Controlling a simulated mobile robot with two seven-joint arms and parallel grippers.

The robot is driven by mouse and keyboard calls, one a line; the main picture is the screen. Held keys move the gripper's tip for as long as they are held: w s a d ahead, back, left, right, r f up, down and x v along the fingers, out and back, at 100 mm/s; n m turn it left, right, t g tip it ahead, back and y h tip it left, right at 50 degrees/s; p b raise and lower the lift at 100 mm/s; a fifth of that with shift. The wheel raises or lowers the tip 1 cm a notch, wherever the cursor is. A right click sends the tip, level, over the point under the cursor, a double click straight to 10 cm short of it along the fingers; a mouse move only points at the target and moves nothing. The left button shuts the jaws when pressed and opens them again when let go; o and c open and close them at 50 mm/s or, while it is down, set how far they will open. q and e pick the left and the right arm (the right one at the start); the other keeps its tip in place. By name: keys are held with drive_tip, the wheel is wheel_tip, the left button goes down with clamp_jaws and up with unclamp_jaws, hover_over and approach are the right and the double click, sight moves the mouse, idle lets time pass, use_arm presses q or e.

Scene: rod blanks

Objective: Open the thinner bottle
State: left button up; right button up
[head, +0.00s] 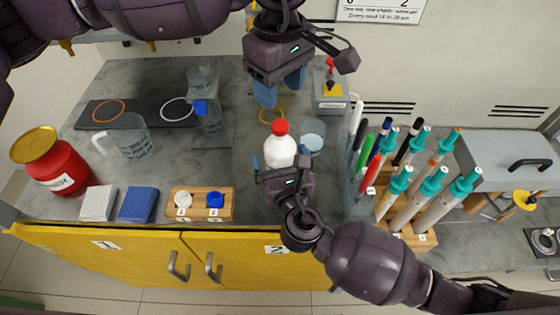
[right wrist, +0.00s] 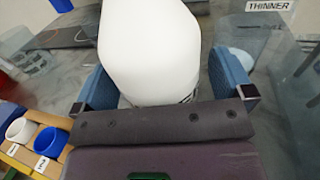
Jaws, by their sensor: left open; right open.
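A white bottle (head: 280,150) with a red cap (head: 279,127) stands upright on the grey counter. My right gripper (head: 280,164) is open, with one blue finger on each side of the bottle; the right wrist view shows the white body (right wrist: 150,50) between them. Whether the fingers touch it is unclear, and its label is mostly hidden. My left gripper (head: 278,92) is open and empty, pointing down above and behind the cap. A label reading THINNER (right wrist: 268,6) shows at upper right in the right wrist view, seemingly on the grey tin (head: 330,92) with a red top.
A glass beaker (head: 312,136) stands close right of the bottle. Pens and teal-capped tubes (head: 431,185) crowd the right. A wooden cap holder (head: 201,214), a red jar (head: 62,170), a jug (head: 131,136) and a blue-capped bottle (head: 209,118) stand left. A yellow ring (head: 272,115) lies behind the bottle.

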sight(280, 124)
drive_tip(key=shift+w, duration=0.1)
drive_tip(key=c, duration=1.4)
use_arm(q)
drive_tip(key=shift+s+f, duration=0.1)
drive_tip(key=shift+f, duration=0.05)
use_arm(e)
drive_tip(key=c, duration=0.4)
use_arm(q)
drive_tip(key=m, duration=0.4)
drive_tip(key=shift+d, duration=0.1)
use_arm(e)
drive_tip(key=shift+c, duration=0.2)
use_arm(q)
drive_tip(key=m, duration=0.9)
drive_tip(key=shift+m, duration=0.3)
drive_tip(key=m, duration=0.4)
drive_tip(key=shift+f, duration=3.85)
